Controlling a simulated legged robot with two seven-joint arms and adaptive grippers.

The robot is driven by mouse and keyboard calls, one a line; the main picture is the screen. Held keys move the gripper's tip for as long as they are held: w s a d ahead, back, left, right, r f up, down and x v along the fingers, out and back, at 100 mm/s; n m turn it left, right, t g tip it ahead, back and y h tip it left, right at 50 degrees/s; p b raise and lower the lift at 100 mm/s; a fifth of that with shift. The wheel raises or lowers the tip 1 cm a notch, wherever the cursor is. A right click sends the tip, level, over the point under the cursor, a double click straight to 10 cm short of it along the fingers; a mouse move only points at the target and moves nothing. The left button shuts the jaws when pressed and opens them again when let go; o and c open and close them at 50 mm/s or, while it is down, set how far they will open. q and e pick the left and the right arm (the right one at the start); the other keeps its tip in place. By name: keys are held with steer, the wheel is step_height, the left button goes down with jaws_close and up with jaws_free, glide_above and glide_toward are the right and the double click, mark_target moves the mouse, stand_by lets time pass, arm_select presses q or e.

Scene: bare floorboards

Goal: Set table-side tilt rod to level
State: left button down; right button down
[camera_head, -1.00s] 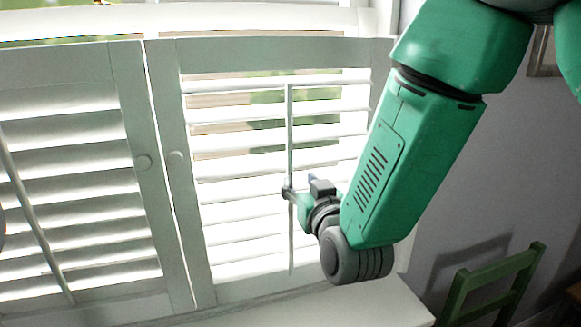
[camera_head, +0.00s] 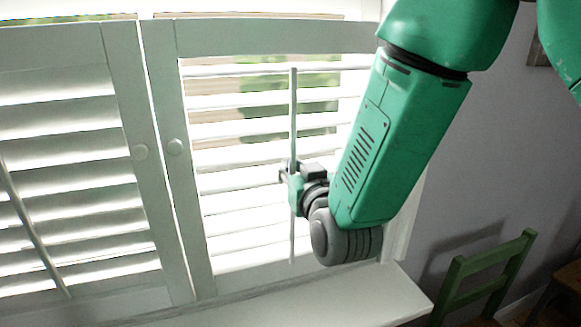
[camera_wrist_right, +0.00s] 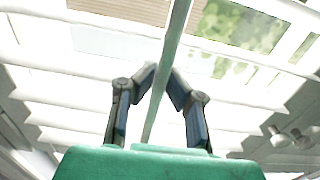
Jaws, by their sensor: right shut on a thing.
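The right shutter panel (camera_head: 190,215) has white slats with bright gaps between them; greenery shows through its upper gaps. Its thin upright tilt rod (camera_head: 293,110) runs down the middle, and it also crosses the right wrist view (camera_wrist_right: 170,60). My right gripper (camera_head: 290,178) is closed around the rod slightly below its middle. In the right wrist view, its two dark fingers (camera_wrist_right: 163,84) come in from both sides onto the rod. The gripper partly hides the rod there. My left gripper is not in view.
The left shutter panel (camera_head: 122,110) has its own tilt rod (camera_head: 35,235), leaning in the picture. Round knobs (camera_head: 140,152) sit on the meeting stiles. A white sill (camera_head: 340,300) runs below, and a green chair (camera_head: 485,280) stands at the right by the grey wall.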

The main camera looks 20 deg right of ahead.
steer(key=shift+w+r, duration=0.1)
steer(key=shift+r, duration=0.15)
steer(key=c, duration=1.6)
jaws_free()
steer(key=shift+s, duration=0.2)
steer(key=s, duration=0.7)
steer(key=shift+f, duration=0.1)
